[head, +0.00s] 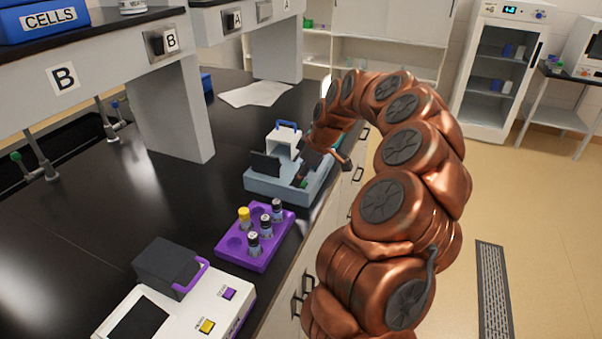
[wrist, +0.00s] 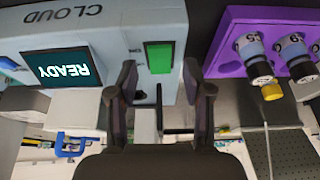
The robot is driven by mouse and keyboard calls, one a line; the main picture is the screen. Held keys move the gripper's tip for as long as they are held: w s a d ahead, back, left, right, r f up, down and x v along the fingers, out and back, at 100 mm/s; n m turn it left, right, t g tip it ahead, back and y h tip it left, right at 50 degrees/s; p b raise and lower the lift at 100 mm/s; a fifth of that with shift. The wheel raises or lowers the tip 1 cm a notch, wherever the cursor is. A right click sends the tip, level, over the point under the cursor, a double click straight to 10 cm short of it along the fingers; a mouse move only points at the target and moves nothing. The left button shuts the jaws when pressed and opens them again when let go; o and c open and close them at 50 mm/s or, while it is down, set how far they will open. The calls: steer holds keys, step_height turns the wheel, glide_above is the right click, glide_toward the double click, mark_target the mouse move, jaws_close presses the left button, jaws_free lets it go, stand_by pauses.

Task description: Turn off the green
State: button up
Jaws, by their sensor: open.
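A grey tap with a green knob (head: 16,157) stands at the left of the black bench, under the shelf marked B. My gripper (head: 319,168) is far to its right, over a blue-grey device (head: 262,182). In the wrist view, upside down, this device (wrist: 110,40) reads CLOUD, and its screen (wrist: 62,70) reads READY. A green rectangular button (wrist: 159,57) on it shows between the two fingers of my gripper (wrist: 160,85). The gripper is open and empty. Whether the fingertips touch the device cannot be told.
A purple rack (head: 254,262) with several vials stands in front of the device. A white instrument (head: 215,290) with a purple and a yellow button is nearer. A blue-knobbed tap (head: 116,107) stands behind the green one. Shelf supports rise from the bench.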

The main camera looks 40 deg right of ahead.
steer(key=shift+w+a+f, duration=0.1)
steer(key=shift+w+f, duration=0.05)
steer(key=shift+f, duration=0.1)
jaws_close()
stand_by(0.3)
